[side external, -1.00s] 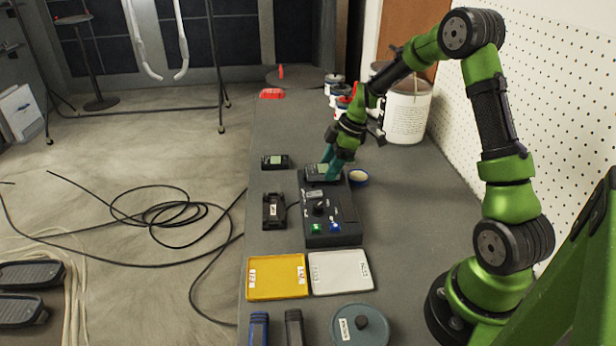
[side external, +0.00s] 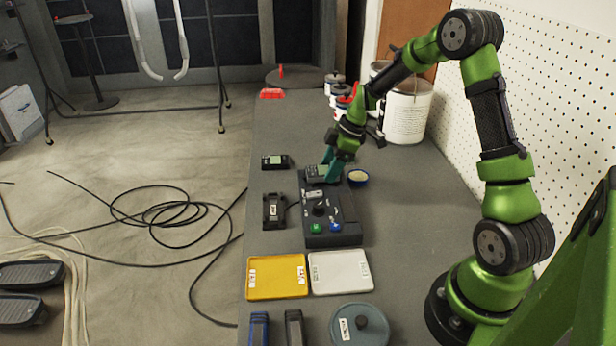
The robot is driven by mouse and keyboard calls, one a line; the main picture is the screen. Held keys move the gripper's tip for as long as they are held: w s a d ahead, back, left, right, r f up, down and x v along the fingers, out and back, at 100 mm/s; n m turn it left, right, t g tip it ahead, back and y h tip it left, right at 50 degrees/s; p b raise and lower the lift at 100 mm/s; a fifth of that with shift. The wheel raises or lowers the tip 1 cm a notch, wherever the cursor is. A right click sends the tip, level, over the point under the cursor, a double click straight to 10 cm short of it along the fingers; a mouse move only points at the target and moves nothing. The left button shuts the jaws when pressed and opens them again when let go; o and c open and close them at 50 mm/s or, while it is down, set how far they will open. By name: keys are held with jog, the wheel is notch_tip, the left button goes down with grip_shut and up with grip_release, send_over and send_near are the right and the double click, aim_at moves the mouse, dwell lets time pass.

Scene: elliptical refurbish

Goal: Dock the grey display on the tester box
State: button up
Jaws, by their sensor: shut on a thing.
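The grey display (side external: 316,173) with a greenish screen is at the far end of the dark tester box (side external: 331,228). My gripper (side external: 331,171) is shut on the display from its right side. The display seems to be at or just above the box's top; I cannot tell whether it is seated. The tester box carries a knob, a green button and a blue button on its near part. The teal fingers hide the display's right part.
A second, black display (side external: 275,162) and a black cradle (side external: 273,210) lie left of the box. Yellow (side external: 277,276) and white (side external: 340,272) trays lie in front. Paint cans (side external: 405,112) stand behind.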

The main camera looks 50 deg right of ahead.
jog(key=shift+f, duration=0.35)
dwell(0.3)
jog(key=o, duration=1.2)
jog(key=shift+r, duration=0.1)
jog(key=v, duration=1.6)
jog(key=shift+r, duration=0.3)
jog(key=shift+s+d, duration=0.1)
